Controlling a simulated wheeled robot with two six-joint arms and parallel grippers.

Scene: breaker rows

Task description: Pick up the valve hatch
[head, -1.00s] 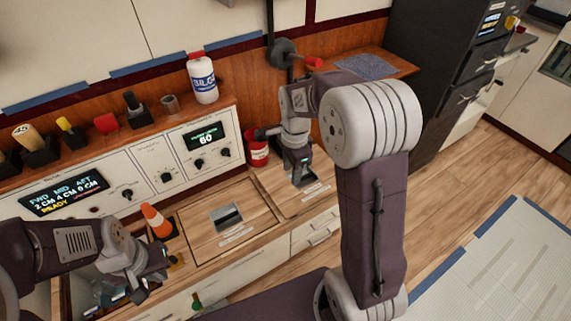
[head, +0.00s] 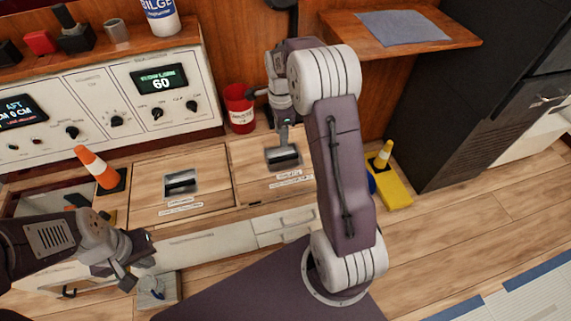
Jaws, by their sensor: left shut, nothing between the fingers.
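Two wooden hatch panels lie side by side in the countertop, each with a recessed metal pull and a label too small to read. I cannot tell by label which is the valve hatch. The left panel (head: 205,160) is closed and flush, and its pull (head: 180,183) is uncovered. My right gripper (head: 284,148) points down at the pull of the right panel (head: 250,155). Its fingers are partly hidden, so contact and opening are unclear. My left gripper (head: 140,262) is shut and empty, in front of the counter at lower left.
A yellow block with a small cone (head: 393,188) is right of the counter. A wooden shelf (head: 400,35) juts out at the back.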

